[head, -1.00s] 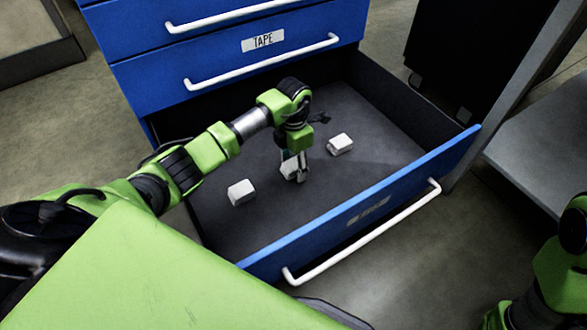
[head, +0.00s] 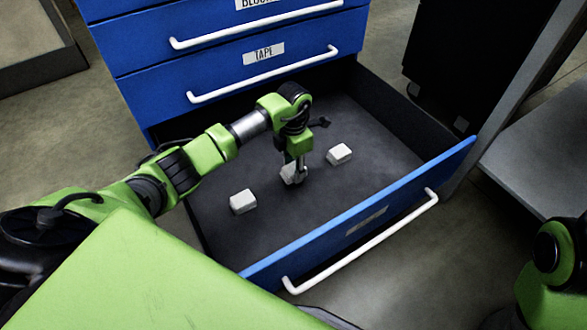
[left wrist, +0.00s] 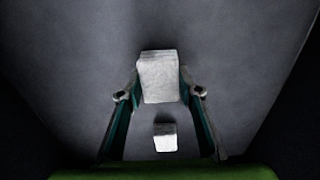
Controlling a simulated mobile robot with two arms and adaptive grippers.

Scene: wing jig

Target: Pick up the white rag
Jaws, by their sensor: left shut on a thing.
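Three white folded rags are in the open drawer. My left gripper (head: 294,178) points down into the middle of the drawer and is shut on the middle white rag (head: 290,170). The fingers partly hide that rag in the head view. In the left wrist view the held rag (left wrist: 158,77) sits between the tips of the left gripper (left wrist: 161,95). I cannot tell whether it is clear of the drawer floor. Another rag (head: 243,202) lies left of the gripper, and a third rag (head: 340,154) lies to its right. My right gripper is out of view.
The open drawer (head: 380,212) has a blue front with a white handle (head: 365,243). Closed blue drawers, one labelled TAPE (head: 263,54), rise behind it. A grey shelf (head: 540,160) stands to the right. The drawer floor around the rags is clear.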

